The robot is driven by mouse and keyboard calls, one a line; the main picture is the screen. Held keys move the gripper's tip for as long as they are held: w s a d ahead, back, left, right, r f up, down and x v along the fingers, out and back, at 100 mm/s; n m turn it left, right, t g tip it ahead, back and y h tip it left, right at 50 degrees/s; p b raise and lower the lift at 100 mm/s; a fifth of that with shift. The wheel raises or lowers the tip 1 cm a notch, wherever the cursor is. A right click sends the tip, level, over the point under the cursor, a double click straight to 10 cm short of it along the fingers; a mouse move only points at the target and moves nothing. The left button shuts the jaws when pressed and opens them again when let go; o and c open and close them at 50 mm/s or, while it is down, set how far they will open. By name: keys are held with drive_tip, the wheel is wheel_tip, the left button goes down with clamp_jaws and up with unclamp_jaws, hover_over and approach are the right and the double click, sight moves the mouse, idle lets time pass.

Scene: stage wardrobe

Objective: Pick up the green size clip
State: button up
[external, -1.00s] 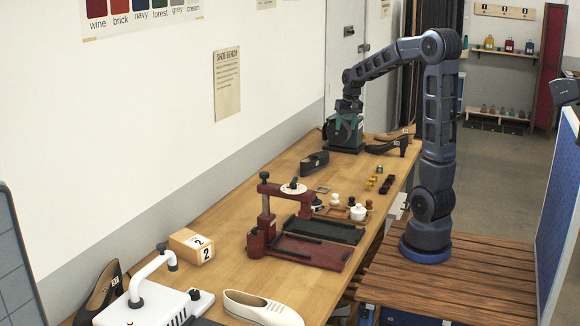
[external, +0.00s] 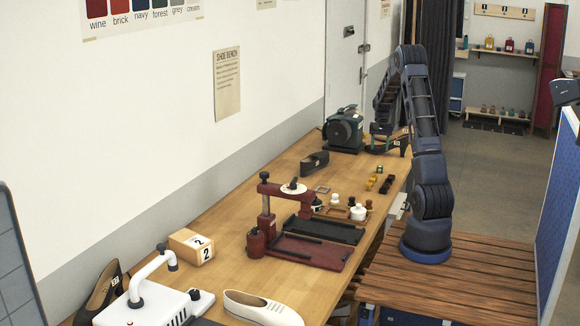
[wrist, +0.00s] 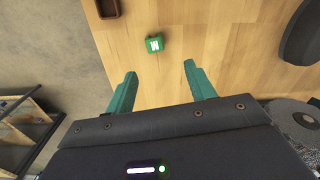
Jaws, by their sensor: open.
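The green size clip (wrist: 154,44) is a small green block with a white letter M on its top. It lies on the wooden bench top (wrist: 190,20) in the wrist view, ahead of my gripper (wrist: 160,69) and roughly in line with the gap between its fingers. My gripper is open and empty, with its two teal fingers apart. In the external view my gripper (external: 384,143) hangs low over the far part of the bench. A small green thing (external: 379,169) there looks like the clip.
A brown clip-like piece (wrist: 106,8) lies left of the clip, near the bench edge.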

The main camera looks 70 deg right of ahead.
wheel_tip(320, 180, down, 6)
drive_tip(key=shift+s+r, duration=0.1)
drive_tip(key=shift+s+f, duration=0.15)
drive_tip(key=shift+f, duration=1.15)
drive_tip(key=shift+s+f, duration=0.15)
drive_tip(key=shift+f, duration=1.1)
drive_tip(key=c, duration=1)
drive_tip(key=shift+c, duration=0.2)
drive_tip(key=shift+r, duration=0.1)
